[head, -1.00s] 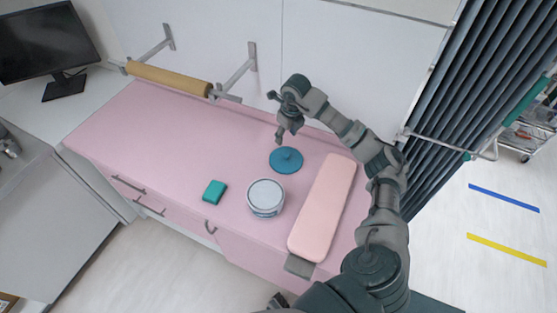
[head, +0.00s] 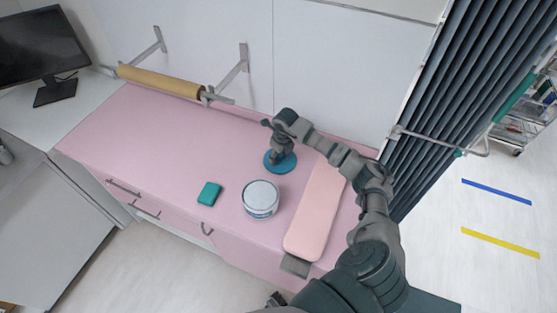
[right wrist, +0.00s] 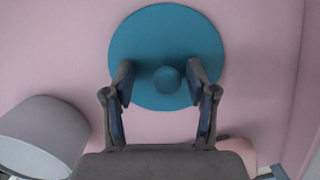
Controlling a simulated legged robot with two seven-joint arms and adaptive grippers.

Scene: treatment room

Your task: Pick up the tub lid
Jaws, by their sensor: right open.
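The tub lid is a round blue disc (head: 271,166) with a ball-shaped knob, lying flat on the pink worktop. It also shows in the right wrist view (right wrist: 165,35). My right gripper (right wrist: 160,78) is open and points down over the lid, with its two fingers on either side of the knob and apart from it. In the head view my right gripper (head: 279,155) hides the knob and part of the lid. The white tub (head: 261,199) stands in front of the lid, toward the worktop's front edge. My left gripper is not in view.
A teal block (head: 209,194) lies left of the tub. A long pink pad (head: 316,212) lies to the right, under my right arm. A paper roll (head: 160,82) on brackets runs along the back wall. The left part of the worktop (head: 140,140) is clear.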

